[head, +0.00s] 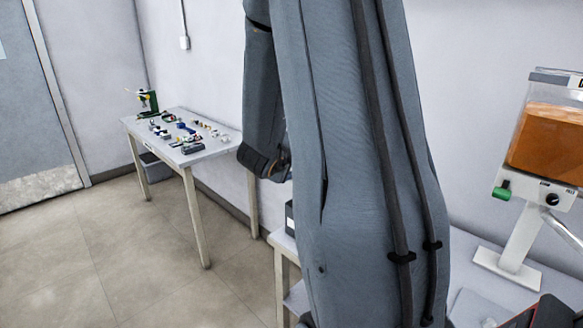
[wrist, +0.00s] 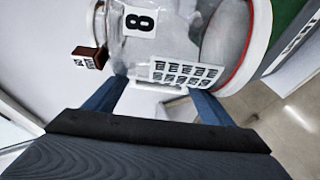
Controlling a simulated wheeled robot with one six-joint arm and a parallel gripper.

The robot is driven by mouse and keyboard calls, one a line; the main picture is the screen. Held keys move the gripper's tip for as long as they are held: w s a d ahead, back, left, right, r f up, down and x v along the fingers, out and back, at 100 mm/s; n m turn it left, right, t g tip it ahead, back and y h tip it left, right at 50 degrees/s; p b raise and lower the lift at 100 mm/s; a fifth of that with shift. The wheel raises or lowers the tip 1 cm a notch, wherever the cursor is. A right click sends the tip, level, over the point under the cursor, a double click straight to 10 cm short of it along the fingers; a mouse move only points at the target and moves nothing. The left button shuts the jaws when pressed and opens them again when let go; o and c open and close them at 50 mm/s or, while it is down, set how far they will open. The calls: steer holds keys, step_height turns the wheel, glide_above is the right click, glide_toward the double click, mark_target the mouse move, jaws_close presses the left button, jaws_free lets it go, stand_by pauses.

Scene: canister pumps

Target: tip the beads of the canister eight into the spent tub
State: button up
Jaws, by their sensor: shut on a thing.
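Canister eight (wrist: 165,45) fills the top of the wrist view. It is clear and whitish, with a black-on-white "8" label, a printed white panel and a red-edged white rim at its right. It lies sideways in that picture; its true tilt I cannot tell. My gripper (wrist: 158,92), with two blue fingers, is shut on the canister, one finger at each side. Whether beads are inside I cannot make out. In the head view my arm hides the middle, and my gripper does not show. No tub that I can identify as the spent tub shows.
A clear container of orange-brown material (head: 545,140) stands on a white stand (head: 520,240) on a bench at the right. A side table (head: 195,155) with small parts and a green device (head: 148,101) stands at the far left. The floor (head: 140,250) at left is clear.

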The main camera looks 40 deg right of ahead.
steer(key=d+n+h+b, duration=0.1)
steer(key=h+b, duration=0.1)
steer(key=b, duration=0.1)
steer(key=d+f+n+t+h+b, duration=0.1)
steer(key=h+b, duration=0.1)
steer(key=b, duration=0.1)
steer(key=shift+d+h, duration=0.3)
steer(key=shift+r, duration=0.1)
stand_by(0.3)
